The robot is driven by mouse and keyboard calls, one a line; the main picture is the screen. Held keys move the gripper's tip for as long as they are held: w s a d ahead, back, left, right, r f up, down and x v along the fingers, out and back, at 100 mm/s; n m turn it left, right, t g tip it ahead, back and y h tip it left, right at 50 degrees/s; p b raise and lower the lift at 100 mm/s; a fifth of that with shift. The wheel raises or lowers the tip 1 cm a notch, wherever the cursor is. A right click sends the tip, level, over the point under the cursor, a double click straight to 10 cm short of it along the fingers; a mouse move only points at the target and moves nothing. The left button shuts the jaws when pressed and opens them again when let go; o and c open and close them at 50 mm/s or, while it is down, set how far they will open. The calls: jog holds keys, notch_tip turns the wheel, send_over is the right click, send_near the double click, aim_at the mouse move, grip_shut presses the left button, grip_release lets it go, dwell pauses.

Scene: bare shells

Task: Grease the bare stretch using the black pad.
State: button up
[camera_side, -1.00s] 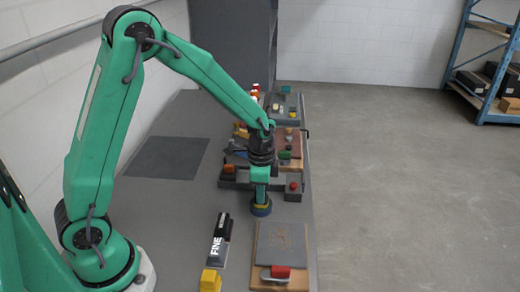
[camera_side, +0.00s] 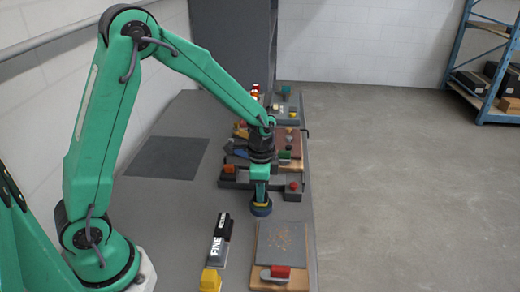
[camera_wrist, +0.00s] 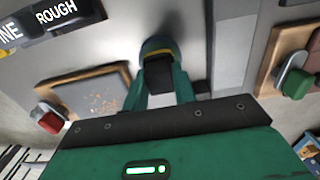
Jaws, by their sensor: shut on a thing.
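My gripper (camera_side: 260,192) points down over the grey table, shut on a round pad (camera_side: 261,210). The pad looks dark blue below with a yellow band. In the wrist view, the gripper (camera_wrist: 160,90) has its green fingers on either side of the pad's black grip, and the round pad (camera_wrist: 160,46) shows beyond. I cannot tell whether the pad touches the table. A grey plate (camera_side: 272,252) with orange-brown specks lies on a wooden board, in front of the gripper in the side view; the plate (camera_wrist: 78,97) also shows in the wrist view. No stretch is clearly marked as bare.
A red-handled piece (camera_side: 281,271) sits at the plate's near edge. Black blocks, one labelled FINE (camera_side: 217,246), and a yellow block (camera_side: 210,280) lie left of the board. Behind the gripper stand a dark tray (camera_side: 235,183) and several small fixtures. A dark flat patch (camera_side: 166,158) lies left.

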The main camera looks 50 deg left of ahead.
jog(key=shift+r, duration=3.1)
jog(key=shift+r, duration=0.15)
jog(key=r+n, duration=0.2)
jog(key=shift+w+a+r+n, duration=0.1)
jog(key=shift+a+r+n, duration=0.15)
jog(key=shift+n, duration=0.15)
jog(key=r+n, duration=0.2)
jog(key=n, duration=0.1)
jog(key=a+r+n, duration=0.1)
jog(key=r+n, duration=0.2)
jog(key=shift+s+a+r, duration=0.1)
jog(key=shift+s+r, duration=0.1)
jog(key=shift+w+f, duration=0.1)
jog(key=w+a+f, duration=0.6)
jog(key=w+a, duration=0.1)
jog(key=w, duration=0.1)
jog(key=shift+a+f, duration=0.1)
jog(key=shift+f, duration=0.05)
